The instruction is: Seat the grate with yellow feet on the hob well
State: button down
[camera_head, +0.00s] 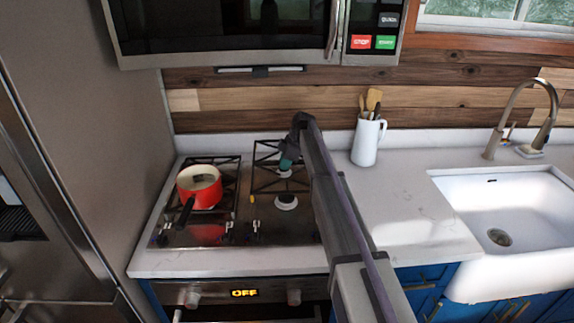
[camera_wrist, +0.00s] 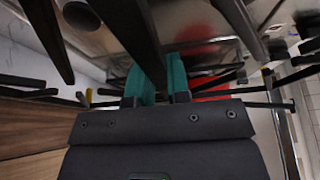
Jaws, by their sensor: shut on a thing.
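The black grate (camera_head: 254,168) is over the right part of the steel hob in the head view, above the round burners (camera_head: 286,202). One yellow foot (camera_head: 252,199) shows at its near left corner. My gripper (camera_head: 287,162) is shut on a bar of the grate. In the wrist view my gripper's teal fingers (camera_wrist: 158,84) stand on both sides of the dark bar (camera_wrist: 135,35), and yellow-orange feet (camera_wrist: 88,68) show. My arm hides the grate's right side. The hob well lies beneath; the exact gap between feet and hob cannot be told.
A red pot (camera_head: 200,190) with a dark handle stands on the left grate, close to the held grate. A white utensil jug (camera_head: 367,142) stands right of the hob. The microwave (camera_head: 230,35) hangs above. The counter (camera_head: 410,195) between hob and sink (camera_head: 510,205) is clear.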

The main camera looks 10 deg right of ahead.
jog(key=shift+f+b, duration=2.85)
jog(key=shift+f, duration=0.15)
jog(key=shift+f+b, duration=0.6)
jog(key=c, duration=1)
grip_release()
notch_tip(320, 180, up, 7)
jog(key=p, duration=0.7)
jog(key=shift+r, duration=0.1)
